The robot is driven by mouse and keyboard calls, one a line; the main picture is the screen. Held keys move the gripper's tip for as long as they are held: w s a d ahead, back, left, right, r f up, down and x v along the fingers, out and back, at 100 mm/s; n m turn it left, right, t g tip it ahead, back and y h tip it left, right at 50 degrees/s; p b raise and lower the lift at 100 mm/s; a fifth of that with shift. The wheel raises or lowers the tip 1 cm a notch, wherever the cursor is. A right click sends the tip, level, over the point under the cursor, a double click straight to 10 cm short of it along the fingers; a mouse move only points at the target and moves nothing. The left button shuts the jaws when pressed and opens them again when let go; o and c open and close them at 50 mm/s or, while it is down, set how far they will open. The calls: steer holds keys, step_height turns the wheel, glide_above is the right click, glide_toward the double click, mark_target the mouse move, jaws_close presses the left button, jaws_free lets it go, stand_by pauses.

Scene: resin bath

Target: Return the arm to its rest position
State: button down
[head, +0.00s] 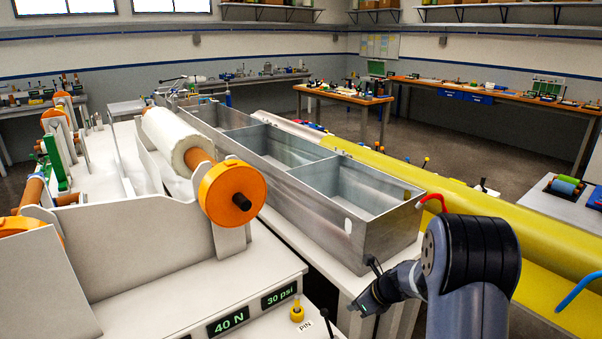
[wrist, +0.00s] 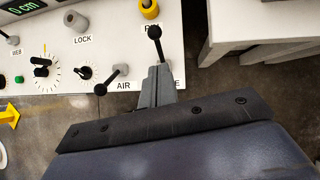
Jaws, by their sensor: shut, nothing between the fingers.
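My gripper (head: 362,302) is at the lower right of the head view, beside the front corner of the white control console (head: 215,300). In the wrist view my gripper (wrist: 160,68) points at the panel edge, fingers together and empty. A black-knobbed lever (wrist: 154,33) shows right at the fingertips in the wrist view; whether they touch it I cannot tell. My arm is bent low, in front of the metal bath's near end.
The long metal bath (head: 350,220) with several compartments lies behind my gripper. A yellow pin knob (head: 297,311) and another black-knobbed lever (wrist: 100,90) stand on the panel. A yellow trough (head: 470,205) runs along the right. Dark floor shows below the panel edge.

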steer(key=shift+t+y, duration=0.6)
steer(key=shift+t, duration=0.3)
steer(key=f+b, duration=0.3)
steer(key=f, duration=0.1)
steer(key=a+f+b, duration=0.1)
steer(key=f+b, duration=0.2)
steer(key=b, duration=0.1)
steer(key=a+f+b, duration=0.1)
steer(key=f+b, duration=0.2)
steer(key=f, duration=0.1)
steer(key=shift+s+f+b, duration=0.3)
steer(key=shift+b, duration=0.05)
steer(key=b, duration=0.3)
steer(key=s+d+t+y+b, duration=0.1)
steer(key=b, duration=0.2)
steer(key=shift+s+f+t+b, duration=0.1)
steer(key=shift+f+t+b, duration=0.2)
steer(key=shift+f, duration=0.05)
steer(key=t+y+b, duration=0.1)
steer(key=b, duration=0.3)
steer(key=s+f+t+y+b, duration=0.1)
steer(key=b, duration=0.3)
steer(key=shift+s+d+f+n, duration=0.15)
steer(key=shift+d+n, duration=0.15)
steer(key=shift+d, duration=0.1)
steer(key=shift+s+y+b, duration=0.1)
steer(key=shift+y+b, duration=0.2)
